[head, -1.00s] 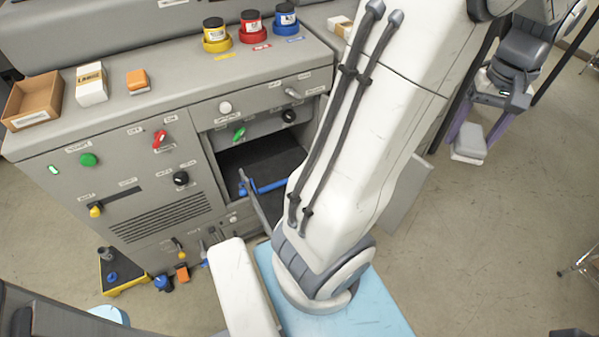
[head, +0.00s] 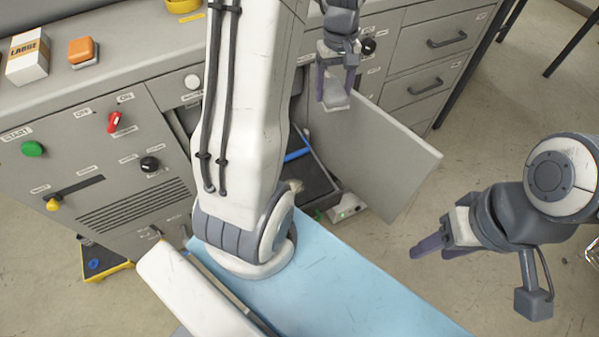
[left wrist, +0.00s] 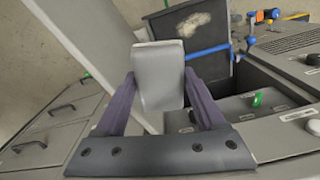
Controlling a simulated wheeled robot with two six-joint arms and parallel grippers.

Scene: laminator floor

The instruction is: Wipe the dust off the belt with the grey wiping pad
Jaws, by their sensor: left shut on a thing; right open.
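My left gripper (head: 337,88) is shut on the grey wiping pad (head: 335,100), held in the air in front of the machine, above the open door. In the left wrist view the pad (left wrist: 158,75) sits between the purple fingers. The dark belt (left wrist: 160,30) shows beyond it, with a pale dust patch (left wrist: 195,22); pad and belt look apart. In the head view the belt (head: 315,182) is partly hidden by my arm, with some dust (head: 295,186) visible. My right gripper (head: 445,245) is open and empty at the right, over the floor.
An open door panel (head: 380,165) juts out beside the belt's opening. A blue bar (head: 297,155) lies across the belt. Drawers (head: 440,60) are at the right. An orange block (head: 82,50) and a white box (head: 28,58) stand on the machine top.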

